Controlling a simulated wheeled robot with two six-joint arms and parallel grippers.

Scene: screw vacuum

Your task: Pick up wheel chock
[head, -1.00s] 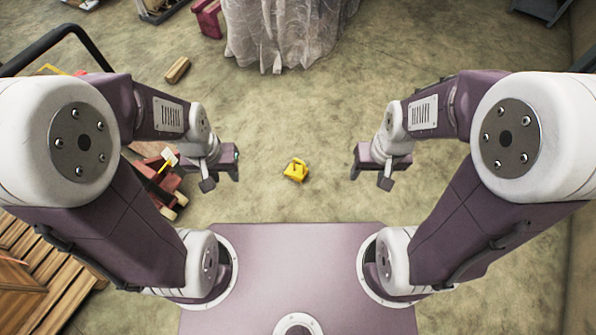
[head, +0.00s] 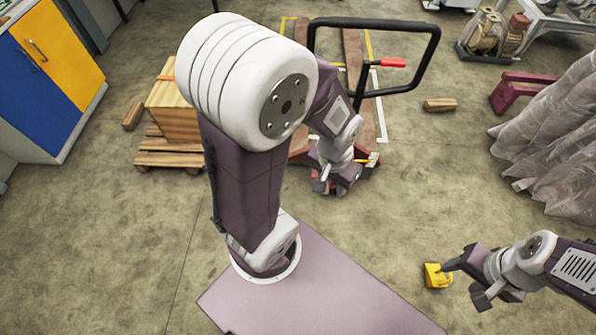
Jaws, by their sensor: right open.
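The wheel chock (head: 437,275) is a small yellow piece on the floor at the lower right of the head view. My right gripper (head: 467,280) is open just to the right of it. One finger overlaps the chock's right edge in the picture; I cannot tell whether they touch. The chock is not between the fingers. My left gripper (head: 333,188) looks open and empty, in front of the pallet jack's near end and far from the chock.
A red pallet jack (head: 368,160) with a black handle stands behind my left gripper. A wooden crate (head: 175,108) on a pallet and a blue-yellow cabinet (head: 45,70) are at the left. A draped sheet (head: 560,140) hangs at the right. Floor left of the chock is clear.

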